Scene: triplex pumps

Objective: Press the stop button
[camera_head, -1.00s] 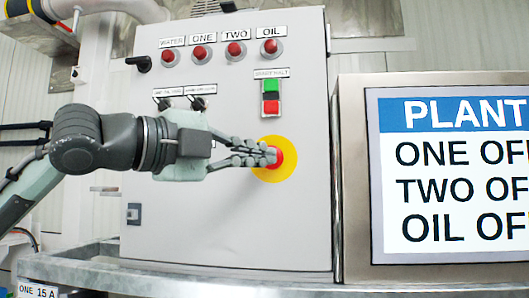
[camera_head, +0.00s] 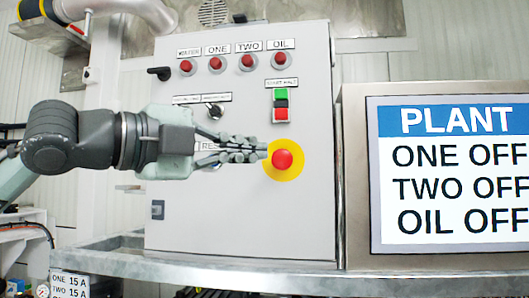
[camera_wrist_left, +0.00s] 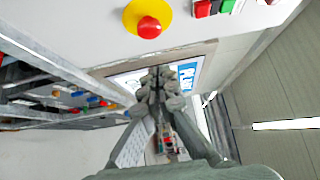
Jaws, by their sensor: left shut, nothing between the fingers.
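A red mushroom button (camera_head: 282,159) on a round yellow plate (camera_head: 284,175) sits on the front of the grey control cabinet (camera_head: 230,220). It also shows at the top of the left wrist view (camera_wrist_left: 149,27). Higher on the cabinet is a START HALT switch with a green button (camera_head: 281,95) above a red button (camera_head: 281,114). My left gripper (camera_head: 262,151) is shut and empty, pointing right. Its fingertips overlap the left edge of the yellow plate in the head view, just left of the red mushroom button. I cannot tell whether they touch the cabinet. My right gripper is not in view.
A row of red lamps labelled ONE, TWO and OIL (camera_head: 247,62) runs along the cabinet top. Rotary switches (camera_head: 215,110) are partly behind my left gripper. A PLANT display (camera_head: 455,175) stands to the right. A metal ledge (camera_head: 240,272) runs below the cabinet.

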